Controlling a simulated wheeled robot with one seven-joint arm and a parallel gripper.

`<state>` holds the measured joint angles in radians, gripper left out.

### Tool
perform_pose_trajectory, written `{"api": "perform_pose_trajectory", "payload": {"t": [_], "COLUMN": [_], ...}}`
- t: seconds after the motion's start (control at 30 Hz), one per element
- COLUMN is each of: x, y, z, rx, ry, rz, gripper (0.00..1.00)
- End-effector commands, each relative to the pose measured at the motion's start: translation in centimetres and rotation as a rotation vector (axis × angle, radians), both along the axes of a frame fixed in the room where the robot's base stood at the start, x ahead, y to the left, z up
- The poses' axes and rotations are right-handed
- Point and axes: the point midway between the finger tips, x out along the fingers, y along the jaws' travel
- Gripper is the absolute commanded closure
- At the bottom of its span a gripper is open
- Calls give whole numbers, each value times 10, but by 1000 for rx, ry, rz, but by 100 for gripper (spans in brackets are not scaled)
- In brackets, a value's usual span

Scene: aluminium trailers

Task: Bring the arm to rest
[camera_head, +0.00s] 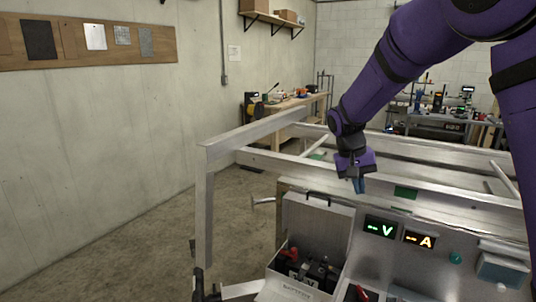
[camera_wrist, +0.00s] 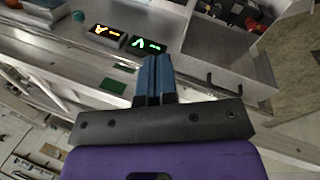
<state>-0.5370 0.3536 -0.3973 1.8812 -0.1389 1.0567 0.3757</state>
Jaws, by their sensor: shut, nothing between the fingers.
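My purple arm reaches in from the upper right in the head view. My gripper (camera_head: 359,185) points down in front of the aluminium frame rail (camera_head: 420,188), above the panel with the displays. In the wrist view my gripper (camera_wrist: 155,60) has its two blue fingers together, with nothing between them. The fingertips appear apart from the panel and the rail.
A green "V" display (camera_head: 380,228) and an orange "A" display (camera_head: 419,240) sit on the panel below. An open battery box (camera_head: 318,222) stands left of them. A frame post (camera_head: 204,215) rises at left. Bare floor (camera_head: 150,240) lies beyond it.

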Motion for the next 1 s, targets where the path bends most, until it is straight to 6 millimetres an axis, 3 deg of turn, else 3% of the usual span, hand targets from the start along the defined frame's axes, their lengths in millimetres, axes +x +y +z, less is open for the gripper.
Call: {"api": "perform_pose_trajectory", "payload": {"t": [0.2,0.5,0.7,1.0], "x": [-48,-124,-178,-259], "y": [-27,-52,-63,-70], "z": [49,98,120,133], "rx": [120,236,276,285], "ry": [-64,-176,-263,-403], "rz": [14,58,95,155], "gripper": [100,100,100,100]}}
